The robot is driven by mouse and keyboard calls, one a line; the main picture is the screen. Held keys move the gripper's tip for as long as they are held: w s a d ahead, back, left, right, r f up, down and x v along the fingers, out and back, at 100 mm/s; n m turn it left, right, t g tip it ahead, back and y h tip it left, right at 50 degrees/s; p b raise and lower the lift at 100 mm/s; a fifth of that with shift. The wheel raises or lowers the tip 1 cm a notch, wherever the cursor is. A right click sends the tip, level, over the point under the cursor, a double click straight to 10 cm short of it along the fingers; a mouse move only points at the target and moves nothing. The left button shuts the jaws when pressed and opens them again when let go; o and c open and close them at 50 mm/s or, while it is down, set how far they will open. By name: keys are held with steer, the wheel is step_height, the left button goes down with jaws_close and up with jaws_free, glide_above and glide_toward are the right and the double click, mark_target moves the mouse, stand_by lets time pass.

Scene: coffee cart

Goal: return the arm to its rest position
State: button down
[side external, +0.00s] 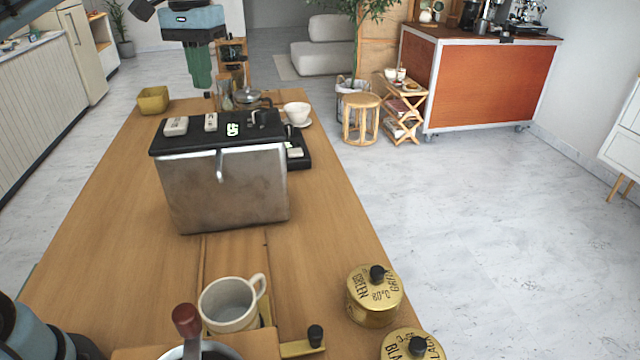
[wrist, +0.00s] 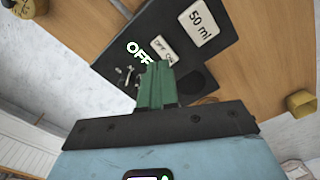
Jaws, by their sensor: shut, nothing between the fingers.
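My gripper (side external: 201,86) hangs fingers-down beyond the far edge of the metal coffee machine (side external: 225,185), apart from it as far as I can tell. Its green fingers are together with nothing between them. In the wrist view the shut fingers (wrist: 156,75) point over the machine's black top (wrist: 205,45), which carries white switches and a lit "OFF" readout. The teal body of my gripper fills the lower part of that view. No rest position is marked in either view.
A yellow box (side external: 153,101), a glass pot (side external: 253,99) and a white cup (side external: 297,112) stand near the table's far end. A beige mug (side external: 229,306) and gold tins (side external: 374,299) stand at the near end. The table's left side (side external: 125,210) is clear.

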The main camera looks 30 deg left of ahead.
steer(key=shift+r, duration=0.2)
steer(key=s+d+f+m+t, duration=0.1)
steer(key=s+d+f+t, duration=0.2)
steer(key=s+f, duration=0.4)
steer(key=s+d+f+m+t, duration=0.2)
steer(key=s+d+f+t, duration=0.2)
steer(key=s+f, duration=0.2)
step_height(320, 180, down, 3)
steer(key=shift+s+d+r, duration=0.15)
steer(key=shift+s+d, duration=0.25)
stand_by(0.5)
